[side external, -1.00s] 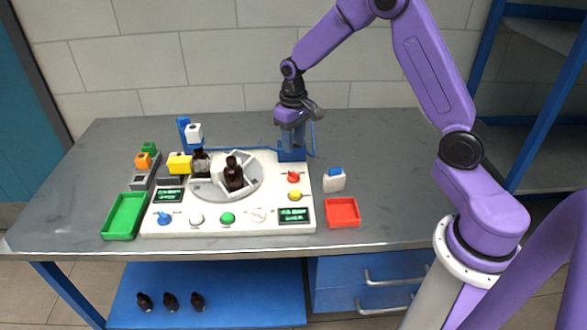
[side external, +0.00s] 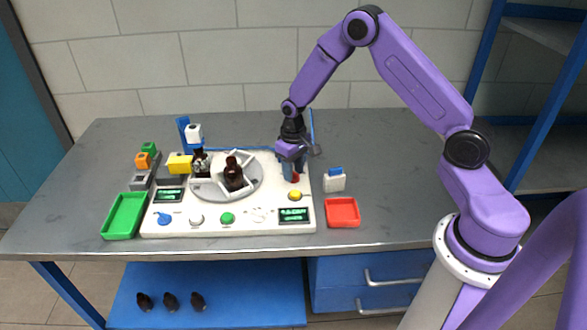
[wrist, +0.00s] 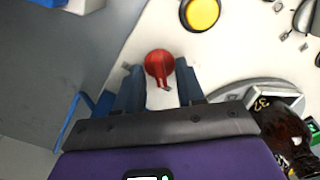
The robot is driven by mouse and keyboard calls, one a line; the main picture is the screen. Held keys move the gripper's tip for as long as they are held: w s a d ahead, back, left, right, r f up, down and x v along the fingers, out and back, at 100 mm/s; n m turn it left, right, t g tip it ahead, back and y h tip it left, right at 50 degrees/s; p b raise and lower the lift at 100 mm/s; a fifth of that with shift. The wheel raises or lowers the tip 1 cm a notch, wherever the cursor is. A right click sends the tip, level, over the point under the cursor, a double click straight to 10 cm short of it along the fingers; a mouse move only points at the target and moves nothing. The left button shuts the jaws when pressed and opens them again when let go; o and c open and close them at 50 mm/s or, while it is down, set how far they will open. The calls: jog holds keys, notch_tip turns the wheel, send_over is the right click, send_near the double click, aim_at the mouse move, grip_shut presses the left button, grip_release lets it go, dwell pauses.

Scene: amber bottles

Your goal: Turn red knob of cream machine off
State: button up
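The cream machine (side external: 175,226) lies on the grey table. Its red knob (side external: 295,177) is near the machine's right edge, behind a yellow button (side external: 295,195). In the wrist view the red knob (wrist: 159,65) is round with a raised grip, just beyond and between my fingertips. My gripper (side external: 293,172) points down over the knob and partly hides it. In the wrist view my gripper (wrist: 160,82) is open, with one blue finger on each side of the knob's near part. I cannot tell whether the fingers touch it.
A turntable (side external: 254,188) with dark bottles (side external: 233,174) is left of my gripper. A white box with a blue top (side external: 334,181) and a red tray (side external: 342,213) stand to the right. A green tray (side external: 124,216) is far left. The table's right side is clear.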

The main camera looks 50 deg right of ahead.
grip_shut()
jog(key=shift+m, duration=0.3)
jog(key=m, duration=0.3)
jog(key=shift+m, duration=0.4)
jog(key=m, duration=0.9)
jog(key=shift+m, duration=2.2)
grip_release()
